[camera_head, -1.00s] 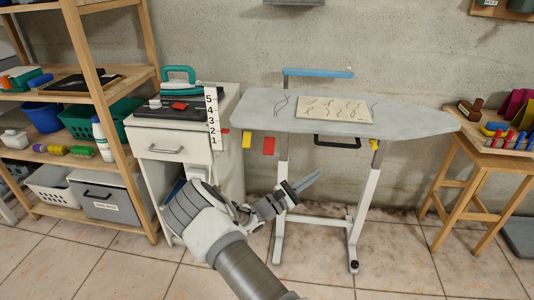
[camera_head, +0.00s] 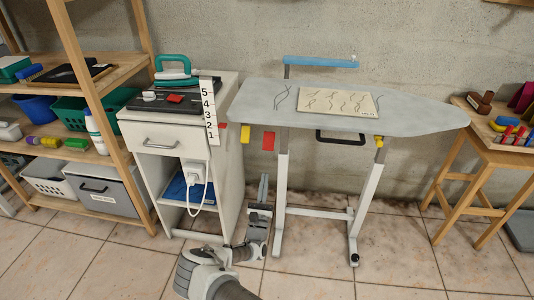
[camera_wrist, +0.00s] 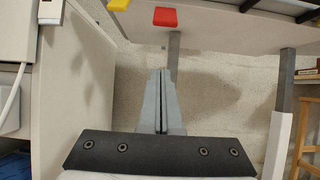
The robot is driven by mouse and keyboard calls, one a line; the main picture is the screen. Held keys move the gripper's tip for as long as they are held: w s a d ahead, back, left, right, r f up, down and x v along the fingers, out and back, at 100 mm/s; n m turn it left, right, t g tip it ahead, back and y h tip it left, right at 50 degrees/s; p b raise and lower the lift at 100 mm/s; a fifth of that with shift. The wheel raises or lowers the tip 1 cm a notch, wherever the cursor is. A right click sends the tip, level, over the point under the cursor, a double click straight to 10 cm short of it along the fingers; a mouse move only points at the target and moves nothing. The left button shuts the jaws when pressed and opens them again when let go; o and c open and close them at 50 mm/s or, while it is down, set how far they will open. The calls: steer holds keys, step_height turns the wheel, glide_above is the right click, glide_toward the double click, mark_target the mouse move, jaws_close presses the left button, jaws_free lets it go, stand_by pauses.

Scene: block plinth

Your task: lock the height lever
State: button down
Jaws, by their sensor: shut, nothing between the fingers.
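The ironing board (camera_head: 410,118) stands on white legs against the wall. Under its left end hang a yellow tab (camera_head: 245,134) and a red tab (camera_head: 268,141); the wrist view shows the red tab (camera_wrist: 165,17) and part of the yellow one (camera_wrist: 118,4) above my fingers. A black loop handle (camera_head: 340,138) and a small yellow piece (camera_head: 379,141) are under the middle and right. I cannot tell which is the height lever. My gripper (camera_head: 264,178) is shut and empty, fingers pointing up, below the red tab and apart from it; it also shows in the wrist view (camera_wrist: 160,74).
A white cabinet (camera_head: 165,143) with a teal iron (camera_head: 173,66) and a numbered strip (camera_head: 209,112) stands close to my gripper's left. The board's left leg (camera_head: 281,190) is close to its right. A plug with a white cord (camera_head: 196,178) hangs at the cabinet.

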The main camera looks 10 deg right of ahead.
mark_target(269, 141)
steer(key=b+x, duration=0.3)
steer(key=x, duration=0.6)
steer(key=shift+s+a+r, duration=0.15)
steer(key=shift+s+r, duration=0.4)
steer(key=shift+r, duration=0.25)
steer(key=shift+s+a+r, duration=0.15)
steer(key=shift+s+r, duration=0.4)
steer(key=shift+r, duration=0.25)
steer(key=shift+a+r+p, duration=0.1)
steer(key=shift+p, duration=0.2)
